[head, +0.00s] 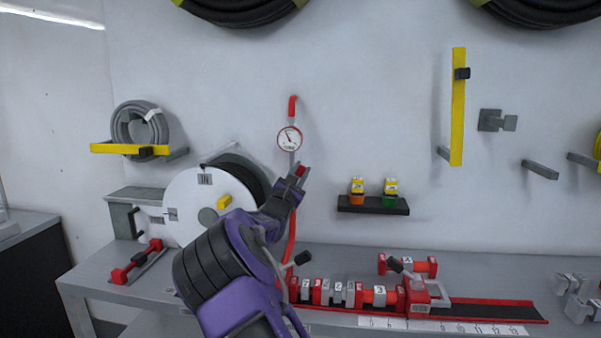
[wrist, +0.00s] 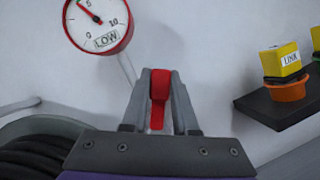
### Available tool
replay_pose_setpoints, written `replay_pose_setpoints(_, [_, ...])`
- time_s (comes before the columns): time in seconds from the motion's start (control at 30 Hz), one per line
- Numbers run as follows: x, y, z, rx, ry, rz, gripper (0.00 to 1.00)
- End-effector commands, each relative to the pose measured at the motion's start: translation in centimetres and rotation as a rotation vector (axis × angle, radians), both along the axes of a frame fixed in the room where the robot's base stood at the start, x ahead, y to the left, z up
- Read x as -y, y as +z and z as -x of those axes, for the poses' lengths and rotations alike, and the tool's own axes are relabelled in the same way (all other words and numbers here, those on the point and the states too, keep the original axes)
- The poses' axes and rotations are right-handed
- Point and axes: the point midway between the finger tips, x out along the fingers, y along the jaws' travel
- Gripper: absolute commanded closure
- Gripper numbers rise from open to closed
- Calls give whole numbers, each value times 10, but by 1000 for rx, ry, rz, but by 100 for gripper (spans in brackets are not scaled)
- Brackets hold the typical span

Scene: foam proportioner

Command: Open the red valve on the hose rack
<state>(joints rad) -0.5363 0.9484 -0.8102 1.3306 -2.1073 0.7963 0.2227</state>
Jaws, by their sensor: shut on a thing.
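The red valve handle (wrist: 160,90) is between my gripper's two grey fingers in the wrist view, just below the gauge. In the head view, a small red piece of the valve (head: 301,170) shows at the tip of my gripper (head: 294,180). My gripper (wrist: 160,98) is shut on the valve handle. The round gauge (head: 289,138) has a red rim and hangs on the wall above. In the wrist view the gauge (wrist: 98,22) has a LOW label. The valve body is mostly hidden behind my gripper.
A white hose reel (head: 185,200) stands left of my arm. A black shelf (head: 372,206) with two small yellow-topped bottles is on the wall to the right. The bench (head: 110,268) below holds a row of red and grey fittings (head: 345,293).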

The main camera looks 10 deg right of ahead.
Motion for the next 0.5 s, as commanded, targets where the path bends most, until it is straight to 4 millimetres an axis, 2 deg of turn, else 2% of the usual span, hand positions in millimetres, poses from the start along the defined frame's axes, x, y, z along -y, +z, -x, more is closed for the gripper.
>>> replay_pose_setpoints(0.23, [0,0,0,-1,1,-1,100])
replay_pose_setpoints(0.27, [0,0,0,-1,1,-1,71])
replay_pose_setpoints(0.3, [0,0,0,-1,1,-1,64])
replay_pose_setpoints(0.4, [0,0,0,-1,1,-1,46])
replay_pose_setpoints(0.43, [-1,0,0,-1,1,-1,43])
replay_pose_setpoints(0.5, [-1,0,0,1,2,-1,43])
